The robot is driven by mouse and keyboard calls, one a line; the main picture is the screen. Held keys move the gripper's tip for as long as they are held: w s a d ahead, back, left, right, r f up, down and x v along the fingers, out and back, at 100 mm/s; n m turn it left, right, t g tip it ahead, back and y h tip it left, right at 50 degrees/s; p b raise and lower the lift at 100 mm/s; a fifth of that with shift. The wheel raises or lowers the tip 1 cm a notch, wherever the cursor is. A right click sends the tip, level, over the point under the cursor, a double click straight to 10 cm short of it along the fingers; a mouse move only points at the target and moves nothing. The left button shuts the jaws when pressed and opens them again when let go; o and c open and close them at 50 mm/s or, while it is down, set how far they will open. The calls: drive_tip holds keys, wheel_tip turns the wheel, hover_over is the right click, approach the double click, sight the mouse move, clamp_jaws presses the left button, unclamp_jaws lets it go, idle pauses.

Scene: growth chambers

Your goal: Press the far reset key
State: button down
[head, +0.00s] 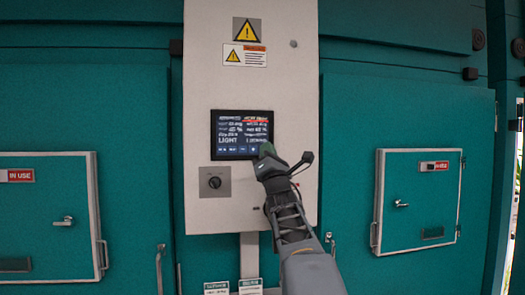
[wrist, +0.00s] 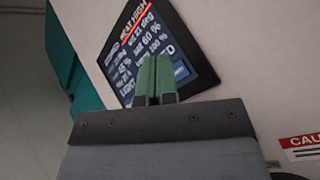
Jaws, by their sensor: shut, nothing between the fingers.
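A dark display screen (head: 242,128) with white text and a red-underlined line is set in the pale control panel (head: 210,90). A row of small marks (head: 236,149) runs along the screen's bottom edge; they are too small to read, and I cannot tell which is a reset key. My gripper (head: 266,150) is shut and empty, its green fingertips at the screen's lower right corner. In the wrist view the green fingers (wrist: 154,78) stand together in front of the tilted screen (wrist: 130,50) and hide its lower part. I cannot tell whether they touch it.
A rotary knob (head: 214,182) sits on a grey plate below the screen. Yellow warning labels (head: 247,30) are above it. Teal chamber doors flank the panel, with a smaller hatch on the left (head: 45,250) and on the right (head: 418,225).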

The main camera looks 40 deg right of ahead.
drive_tip(key=shift+w, duration=0.1)
idle(0.7)
drive_tip(key=shift+w+d, duration=0.2)
drive_tip(key=shift+w, duration=0.05)
drive_tip(key=shift+w+d+b, duration=0.1)
drive_tip(key=shift+w+b, duration=0.15)
drive_tip(key=shift+b, duration=0.05)
idle(0.7)
drive_tip(key=shift+s+f+b, duration=0.1)
drive_tip(key=shift+s+b, duration=0.05)
drive_tip(key=shift+b, duration=0.15)
drive_tip(key=shift+s+a+b, duration=0.35)
drive_tip(key=shift+s+b, duration=0.15)
drive_tip(key=shift+b, duration=0.1)
drive_tip(key=shift+s+a+b, duration=0.35)
drive_tip(key=shift+s+b, duration=0.35)
drive_tip(key=shift+s, duration=0.05)
drive_tip(key=shift+s+a+b, duration=0.35)
drive_tip(key=shift+s+b, duration=0.4)
drive_tip(key=shift+s+a+b, duration=0.35)
drive_tip(key=shift+s+b, duration=0.35)
drive_tip(key=shift+s, duration=0.05)
